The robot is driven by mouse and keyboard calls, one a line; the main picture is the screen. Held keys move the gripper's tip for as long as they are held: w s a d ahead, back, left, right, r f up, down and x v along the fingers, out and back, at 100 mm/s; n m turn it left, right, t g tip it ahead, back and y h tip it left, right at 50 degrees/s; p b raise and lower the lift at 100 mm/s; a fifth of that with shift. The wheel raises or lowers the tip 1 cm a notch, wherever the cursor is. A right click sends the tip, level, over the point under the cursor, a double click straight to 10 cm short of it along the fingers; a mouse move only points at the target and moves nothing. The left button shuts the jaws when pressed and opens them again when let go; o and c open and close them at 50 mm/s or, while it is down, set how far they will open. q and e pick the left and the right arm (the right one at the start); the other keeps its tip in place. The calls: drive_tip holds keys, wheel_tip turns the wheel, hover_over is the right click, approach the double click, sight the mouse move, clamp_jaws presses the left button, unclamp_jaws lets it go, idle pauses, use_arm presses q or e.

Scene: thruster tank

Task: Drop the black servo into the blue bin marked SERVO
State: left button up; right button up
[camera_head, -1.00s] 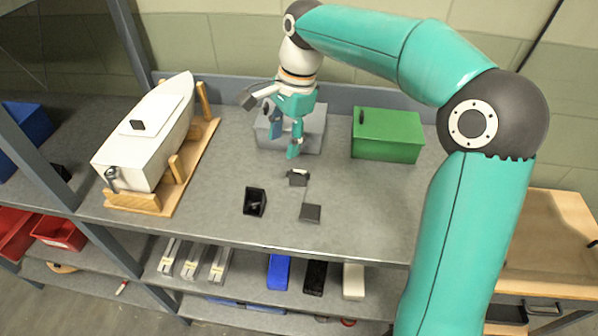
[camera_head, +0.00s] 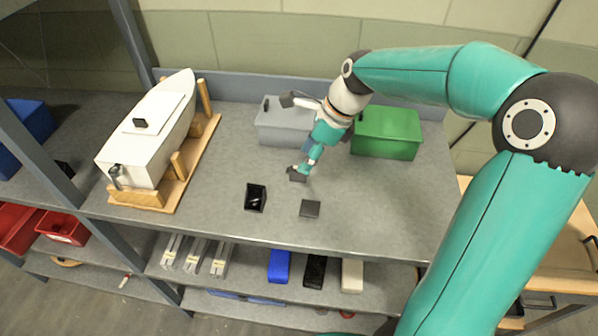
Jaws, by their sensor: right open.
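A small black part (camera_head: 297,174), which looks like the servo, lies on the grey bench top in the middle. My right gripper (camera_head: 305,168) is open, with its fingertips right at this part and partly covering it. I cannot tell whether they touch it. A flat black square piece (camera_head: 310,209) lies nearer the front edge. A blue bin (camera_head: 31,122) stands on the left shelving, cut by the picture's edge. No SERVO marking is readable on it. My left gripper is not in view.
A white boat hull (camera_head: 150,135) rests on a wooden stand at the left. A small black open box (camera_head: 255,198), a grey box (camera_head: 284,122) and a green box (camera_head: 388,133) stand on the bench. Red bins (camera_head: 62,229) sit at lower left. The bench's right front is clear.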

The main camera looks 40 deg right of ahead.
sight(298, 175)
drive_tip(key=shift+p+x, duration=0.6)
drive_tip(key=shift+x, duration=2.8)
drive_tip(key=shift+w+d, duration=0.1)
drive_tip(key=shift+d, duration=0.1)
drive_tip(key=shift+c, duration=0.2)
clamp_jaws()
